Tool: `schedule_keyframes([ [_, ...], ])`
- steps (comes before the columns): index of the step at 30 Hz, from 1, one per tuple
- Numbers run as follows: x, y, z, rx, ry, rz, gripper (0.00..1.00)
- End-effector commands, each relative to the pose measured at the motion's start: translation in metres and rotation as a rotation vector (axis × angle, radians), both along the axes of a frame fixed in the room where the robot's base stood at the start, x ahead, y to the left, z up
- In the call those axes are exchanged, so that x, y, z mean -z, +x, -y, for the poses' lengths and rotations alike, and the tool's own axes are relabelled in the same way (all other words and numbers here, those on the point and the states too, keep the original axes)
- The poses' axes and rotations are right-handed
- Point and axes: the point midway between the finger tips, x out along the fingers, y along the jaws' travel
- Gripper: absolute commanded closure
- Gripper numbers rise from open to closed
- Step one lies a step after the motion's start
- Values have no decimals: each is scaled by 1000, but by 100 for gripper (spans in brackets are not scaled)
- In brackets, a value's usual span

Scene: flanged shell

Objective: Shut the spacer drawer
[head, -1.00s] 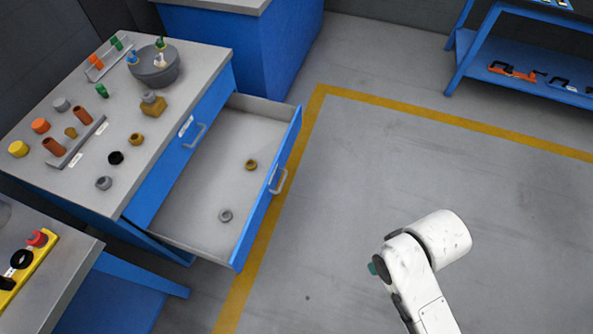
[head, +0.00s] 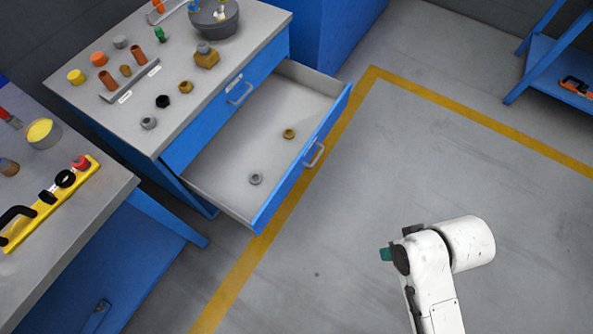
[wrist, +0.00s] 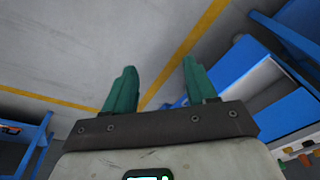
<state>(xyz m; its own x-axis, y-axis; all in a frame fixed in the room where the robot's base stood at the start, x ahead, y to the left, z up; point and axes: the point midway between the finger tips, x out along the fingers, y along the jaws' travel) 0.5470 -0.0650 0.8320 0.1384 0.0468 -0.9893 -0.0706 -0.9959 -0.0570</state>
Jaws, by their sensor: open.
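The open drawer (head: 303,168) has a blue front with a grey handle (head: 314,154) and sticks well out of the blue cabinet. Two small rings, one brass (head: 289,133) and one grey (head: 256,179), lie in it. The drawer also shows at the right of the wrist view (wrist: 257,82). My gripper (wrist: 160,64) is open, with two teal fingers apart and nothing between them. In the head view only a teal bit of it (head: 386,254) shows past my white arm, over the floor, right of and nearer than the drawer, not touching it.
Another drawer front with a handle (head: 240,92) is closed under the worktop (head: 210,102), which carries several fittings and a grey bowl (head: 213,20). A second bench (head: 90,210) stands at left. A blue shelf (head: 560,68) is far right. The floor right of the drawer is clear.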

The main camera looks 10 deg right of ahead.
Motion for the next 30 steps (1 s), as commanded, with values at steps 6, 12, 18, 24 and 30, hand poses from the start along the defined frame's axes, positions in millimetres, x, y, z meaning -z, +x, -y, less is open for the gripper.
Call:
schedule_keyframes([
  [6,106,73,-72,151,377,184,65],
  [12,154,128,-125,404,758,281,84],
  [18,166,153,-142,564,947,304,100],
  [24,171,165,-153,582,968,305,100],
  [30,189,187,-175,580,966,305,100],
])
